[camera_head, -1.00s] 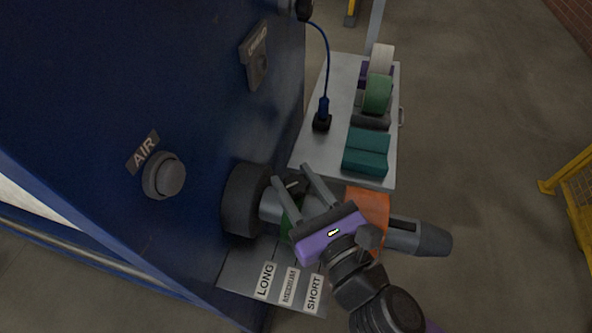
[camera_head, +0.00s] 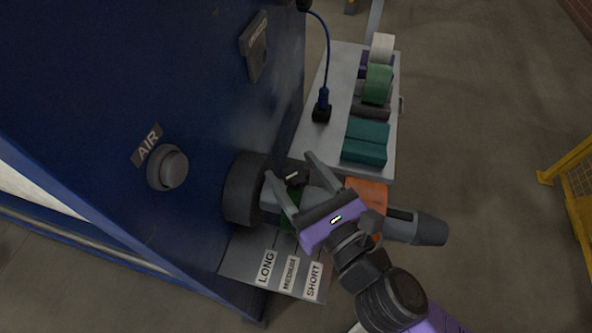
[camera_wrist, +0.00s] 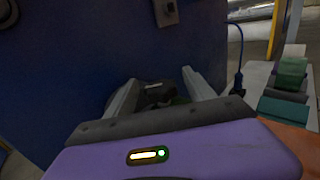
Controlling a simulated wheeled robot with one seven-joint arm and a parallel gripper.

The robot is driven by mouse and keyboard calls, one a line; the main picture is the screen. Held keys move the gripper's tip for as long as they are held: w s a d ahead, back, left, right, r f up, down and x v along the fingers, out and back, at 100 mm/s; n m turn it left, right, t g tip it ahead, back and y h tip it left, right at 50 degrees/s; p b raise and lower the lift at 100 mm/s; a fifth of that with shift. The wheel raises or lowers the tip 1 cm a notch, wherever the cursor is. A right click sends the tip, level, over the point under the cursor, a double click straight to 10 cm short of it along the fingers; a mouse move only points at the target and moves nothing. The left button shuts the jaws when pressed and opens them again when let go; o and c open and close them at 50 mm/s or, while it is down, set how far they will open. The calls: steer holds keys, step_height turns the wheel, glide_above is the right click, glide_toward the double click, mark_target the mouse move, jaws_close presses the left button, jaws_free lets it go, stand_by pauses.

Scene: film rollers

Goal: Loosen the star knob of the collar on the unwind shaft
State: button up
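The unwind shaft (camera_head: 432,230) sticks out to the right from the blue machine wall. It carries an orange roll or core (camera_head: 368,194) and a green part (camera_head: 289,219), mostly hidden behind my gripper. The dark star knob (camera_head: 293,177) shows near the shaft, close to the black flange. My gripper (camera_head: 289,170) is open above the shaft, with the knob between or just beyond its two fingers. In the wrist view the dark knob (camera_wrist: 153,90) lies between the open fingers; contact is not visible.
A black flange (camera_head: 243,190) stands against the machine (camera_head: 90,70). An AIR knob (camera_head: 168,168) is on the wall. Behind is a grey table (camera_head: 335,75) with teal blocks (camera_head: 365,143), a green roll (camera_head: 378,84) and a corded black device (camera_head: 321,112). A LONG, MEDIUM, SHORT plate (camera_head: 240,258) lies below.

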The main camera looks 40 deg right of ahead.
mark_target(305, 182)
steer(key=shift+s+f+b, duration=0.15)
steer(key=shift+s+b, duration=0.15)
steer(key=shift+s, duration=0.2)
steer(key=s, duration=0.5)
steer(key=shift+s+a+r+b, duration=0.1)
steer(key=shift+a+r+b, duration=0.1)
steer(key=shift+a+b, duration=0.1)
steer(key=shift+s+a, duration=0.2)
steer(key=shift+s, duration=0.55)
